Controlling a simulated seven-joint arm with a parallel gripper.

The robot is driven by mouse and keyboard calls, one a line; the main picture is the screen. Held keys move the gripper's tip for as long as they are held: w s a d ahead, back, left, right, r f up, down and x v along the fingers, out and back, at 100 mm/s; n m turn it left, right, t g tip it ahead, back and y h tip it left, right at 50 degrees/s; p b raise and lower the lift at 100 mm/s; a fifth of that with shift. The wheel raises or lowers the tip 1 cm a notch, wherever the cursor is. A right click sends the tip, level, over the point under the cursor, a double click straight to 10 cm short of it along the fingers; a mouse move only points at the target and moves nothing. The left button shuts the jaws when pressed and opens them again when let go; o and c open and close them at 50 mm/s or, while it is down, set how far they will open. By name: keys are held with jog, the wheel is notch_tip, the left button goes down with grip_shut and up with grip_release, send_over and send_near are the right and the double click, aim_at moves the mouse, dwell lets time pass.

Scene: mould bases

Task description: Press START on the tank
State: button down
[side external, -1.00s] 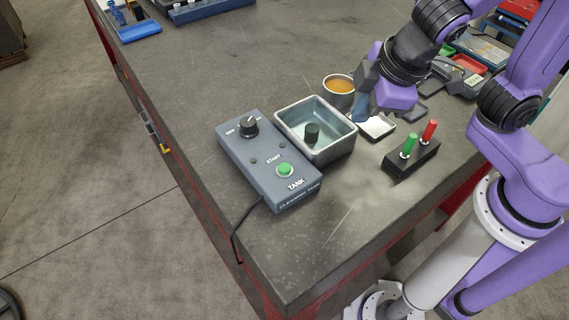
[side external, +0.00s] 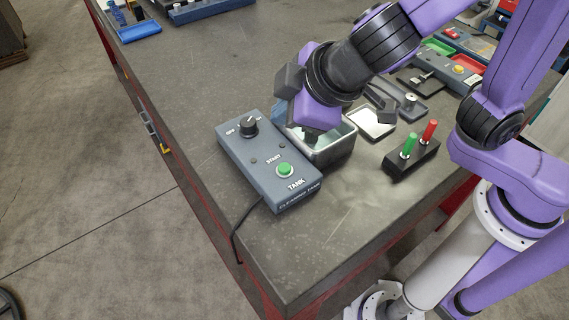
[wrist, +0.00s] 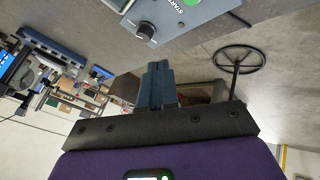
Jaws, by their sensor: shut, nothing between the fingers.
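The grey-blue control box (side external: 240,165) marked TANK lies on the dark bench, with a green START button (side external: 285,170) near its front end and a black OFF knob (side external: 249,125) at its far end. In the wrist view the box's black knob (wrist: 145,31) and part of the green button (wrist: 191,2) show at the top edge. The metal basin (side external: 337,154) stands beside the box, partly hidden by my arm. My gripper (side external: 280,113) has its blue fingers together, above the basin's far left side near the knob. Its fingers also show in the wrist view (wrist: 159,78), apart from the box.
A small black block with a green peg (side external: 409,145) and a red peg (side external: 430,131) stands right of the basin. A white-topped tray (side external: 372,122) lies behind it. A cable runs from the box over the bench edge. The bench in front of the box is clear.

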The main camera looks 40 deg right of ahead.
aim_at(286, 169)
jog(key=shift+f, duration=4.45)
jog(key=shift+f, duration=0.1)
jog(key=shift+f, duration=0.3)
jog(key=shift+f, duration=0.35)
jog(key=shift+r, duration=0.75)
jog(key=shift+r, duration=2.55)
